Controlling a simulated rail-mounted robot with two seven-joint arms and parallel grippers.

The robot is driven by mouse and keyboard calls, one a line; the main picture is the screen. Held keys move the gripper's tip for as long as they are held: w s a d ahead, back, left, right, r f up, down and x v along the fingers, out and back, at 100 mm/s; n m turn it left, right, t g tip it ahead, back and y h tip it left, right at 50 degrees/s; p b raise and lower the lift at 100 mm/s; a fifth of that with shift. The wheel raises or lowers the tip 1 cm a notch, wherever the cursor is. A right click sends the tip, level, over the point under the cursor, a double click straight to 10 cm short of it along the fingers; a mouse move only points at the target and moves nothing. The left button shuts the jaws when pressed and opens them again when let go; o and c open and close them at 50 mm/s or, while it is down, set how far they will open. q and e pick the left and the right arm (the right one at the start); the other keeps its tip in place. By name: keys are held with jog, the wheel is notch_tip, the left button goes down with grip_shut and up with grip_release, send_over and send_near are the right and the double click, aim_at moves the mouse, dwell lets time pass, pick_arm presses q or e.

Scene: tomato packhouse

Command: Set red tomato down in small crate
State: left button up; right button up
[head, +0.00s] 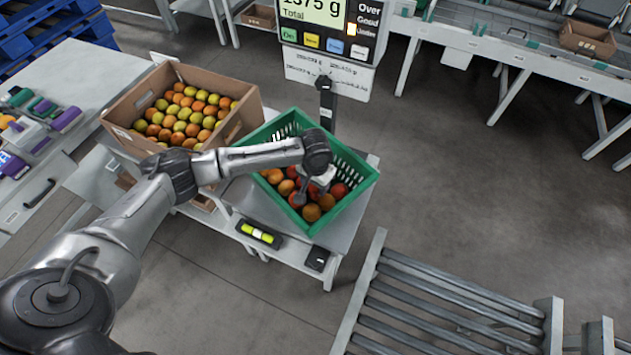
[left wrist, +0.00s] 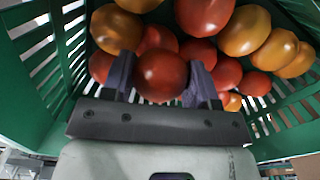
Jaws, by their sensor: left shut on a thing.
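The small crate is green with slotted walls (head: 349,200) and holds several red and orange tomatoes. It stands on a metal scale table. My left gripper (head: 305,190) reaches down into the crate from above; its fingers are mostly hidden by the arm in the head view. In the left wrist view, its two fingers are shut on a red tomato (left wrist: 161,75), one on each side. Other tomatoes lie close beyond and around it, and I cannot tell whether it touches them. The green crate walls (left wrist: 40,85) rise on both sides. My right gripper is not in view.
A cardboard box (head: 240,118) of yellow and orange tomatoes stands left of the crate. A scale display (head: 325,25) on a post rises behind it, reading about 1375 g. A roller conveyor (head: 440,305) lies at the lower right. The floor at right is open.

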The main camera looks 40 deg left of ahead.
pick_arm(q)
jog(key=o, duration=0.8)
jog(key=c, duration=0.3)
jog(key=shift+c, duration=0.2)
jog(key=shift+r+p, duration=0.75)
jog(key=shift+p, duration=0.25)
notch_tip(320, 180, up, 6)
jog(key=p, duration=0.8)
jog(key=shift+f, duration=0.3)
